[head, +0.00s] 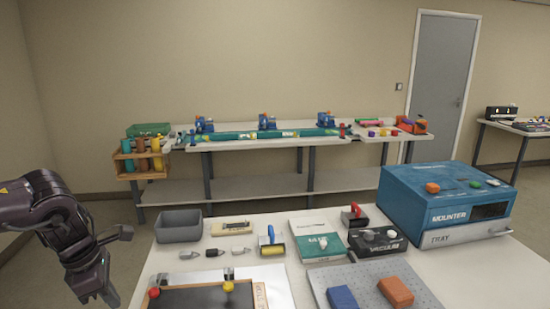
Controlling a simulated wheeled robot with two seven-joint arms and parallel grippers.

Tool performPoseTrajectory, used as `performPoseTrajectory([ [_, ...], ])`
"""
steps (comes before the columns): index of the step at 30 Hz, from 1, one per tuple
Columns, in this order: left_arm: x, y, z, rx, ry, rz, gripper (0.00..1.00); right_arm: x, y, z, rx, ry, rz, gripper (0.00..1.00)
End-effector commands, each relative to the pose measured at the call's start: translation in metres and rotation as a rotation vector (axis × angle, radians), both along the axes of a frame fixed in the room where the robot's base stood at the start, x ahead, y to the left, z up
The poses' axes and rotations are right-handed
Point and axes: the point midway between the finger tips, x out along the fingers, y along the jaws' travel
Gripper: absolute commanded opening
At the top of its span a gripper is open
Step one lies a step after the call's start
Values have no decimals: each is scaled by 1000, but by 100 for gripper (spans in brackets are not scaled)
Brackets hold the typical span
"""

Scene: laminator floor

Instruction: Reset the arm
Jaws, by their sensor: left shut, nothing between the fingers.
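My left arm comes in from the left edge, bent downward. My left gripper (98,294) points down just beyond the left edge of the near white table (472,288). It is shut and empty, and it touches nothing that I can see. My right gripper does not show in the head view.
A long bench (245,188) stands at the back wall. Floor shows between bench and table.

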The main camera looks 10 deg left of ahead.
Motion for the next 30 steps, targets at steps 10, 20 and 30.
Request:
performPoseTrajectory([
  [10, 31, 73, -52, -284, -136, 596, 0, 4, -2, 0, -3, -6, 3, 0],
  [20, -12, 179, -231, -714, -154, 1679, 0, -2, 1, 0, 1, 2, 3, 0],
  [30, -141, 138, -450, -906, 5, 2644, 0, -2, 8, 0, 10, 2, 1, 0],
])
